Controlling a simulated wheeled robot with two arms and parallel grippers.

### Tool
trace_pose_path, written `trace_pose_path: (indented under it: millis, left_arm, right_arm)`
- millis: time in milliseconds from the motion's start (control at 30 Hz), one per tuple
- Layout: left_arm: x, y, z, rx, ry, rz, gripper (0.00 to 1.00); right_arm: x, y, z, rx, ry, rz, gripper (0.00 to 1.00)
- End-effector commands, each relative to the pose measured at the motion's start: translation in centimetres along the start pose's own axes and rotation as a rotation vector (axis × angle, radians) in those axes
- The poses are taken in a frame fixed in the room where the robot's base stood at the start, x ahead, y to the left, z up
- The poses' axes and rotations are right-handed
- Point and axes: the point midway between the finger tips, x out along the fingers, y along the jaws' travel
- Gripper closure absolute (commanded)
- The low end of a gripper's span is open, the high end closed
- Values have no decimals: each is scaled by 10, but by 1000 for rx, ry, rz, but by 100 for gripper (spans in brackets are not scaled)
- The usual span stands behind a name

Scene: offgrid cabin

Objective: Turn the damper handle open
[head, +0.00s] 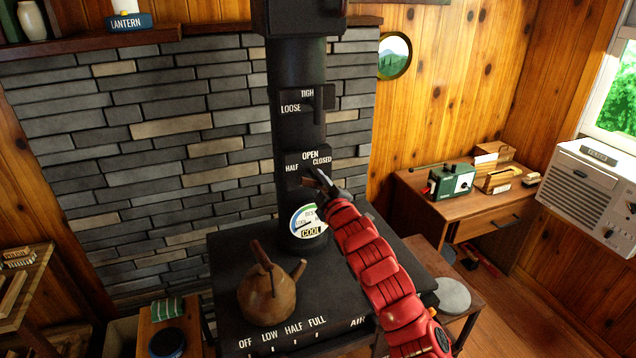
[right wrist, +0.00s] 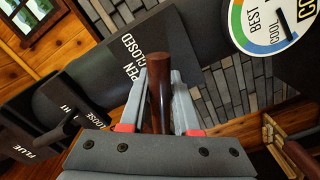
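The damper plate (head: 293,158) on the black stovepipe reads OPEN at the top, HALF at left and CLOSED at right. Its brown wooden damper handle (head: 307,182) is just below the lettering, partly covered by my right gripper (head: 314,176). In the right wrist view the handle (right wrist: 160,90) stands between the two grey fingers of the gripper (right wrist: 160,85), which appear to press on both its sides. The plate's lettering shows behind it. Which mark the handle points to is hard to tell. My left gripper is not in view.
A TIGHT/LOOSE plate with a lever (head: 318,103) sits higher on the pipe. A round gauge (head: 308,221) is below the damper. A brown kettle (head: 266,293) stands on the stove top (head: 225,262). A desk with a green radio (head: 451,181) is at right.

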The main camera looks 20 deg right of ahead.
Motion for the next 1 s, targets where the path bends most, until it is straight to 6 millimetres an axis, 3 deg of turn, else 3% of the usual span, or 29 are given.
trace_pose_path:
  millis: [467,1000]
  left_arm:
    - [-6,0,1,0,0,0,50]
    - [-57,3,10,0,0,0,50]
  right_arm:
    - [0,-1,0,32,1,0,100]
    - [0,-4,2,434,5,2,100]
